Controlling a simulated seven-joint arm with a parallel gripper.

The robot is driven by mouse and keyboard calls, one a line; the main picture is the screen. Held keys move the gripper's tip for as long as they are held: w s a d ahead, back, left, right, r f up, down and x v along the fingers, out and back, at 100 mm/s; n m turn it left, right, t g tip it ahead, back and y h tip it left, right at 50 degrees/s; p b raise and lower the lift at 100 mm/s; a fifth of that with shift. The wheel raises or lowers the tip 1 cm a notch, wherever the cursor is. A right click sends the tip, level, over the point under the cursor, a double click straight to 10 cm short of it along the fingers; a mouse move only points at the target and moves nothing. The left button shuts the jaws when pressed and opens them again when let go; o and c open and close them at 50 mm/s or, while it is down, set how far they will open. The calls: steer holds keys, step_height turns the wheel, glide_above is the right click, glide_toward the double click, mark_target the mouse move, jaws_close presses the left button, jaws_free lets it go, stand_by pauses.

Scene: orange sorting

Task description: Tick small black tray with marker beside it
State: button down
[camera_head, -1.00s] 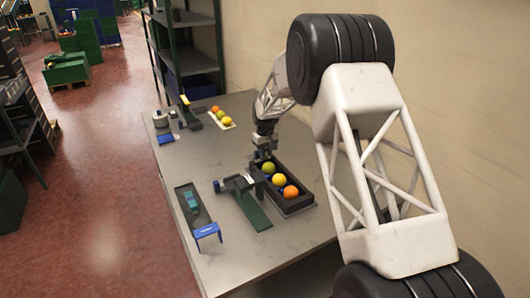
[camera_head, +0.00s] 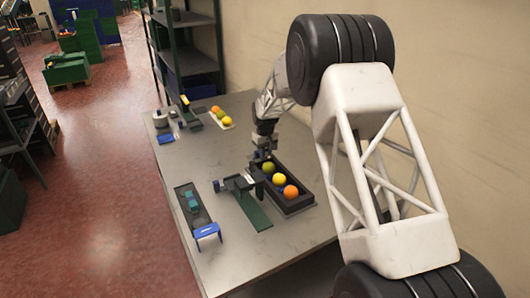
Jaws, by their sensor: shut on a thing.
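The small black tray (camera_head: 303,202) lies on the grey table with a row of fruit in it: a green one (camera_head: 268,166), a yellow one (camera_head: 279,179) and an orange one (camera_head: 291,192). My gripper (camera_head: 262,152) points down at the tray's far end, just beyond the green fruit. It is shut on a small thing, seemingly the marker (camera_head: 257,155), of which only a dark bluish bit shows. Whether its tip touches the tray cannot be told.
A dark device with a green plate (camera_head: 254,214) stands close left of the tray. A long dark tray (camera_head: 184,191) with a blue stand (camera_head: 207,231) lies further left. A light tray (camera_head: 226,125) with several fruits lies behind. Bare table is at front.

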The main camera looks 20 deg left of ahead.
steer(key=shift+w+d+f, duration=0.1)
steer(key=shift+w+d, duration=0.45)
steer(key=shift+d, duration=0.05)
stand_by(1.0)
steer(key=shift+s+a, duration=0.4)
steer(key=shift+a, duration=0.1)
stand_by(0.8)
steer(key=shift+r, duration=0.25)
steer(key=shift+r, duration=3.4)
steer(key=shift+s+d, duration=0.1)
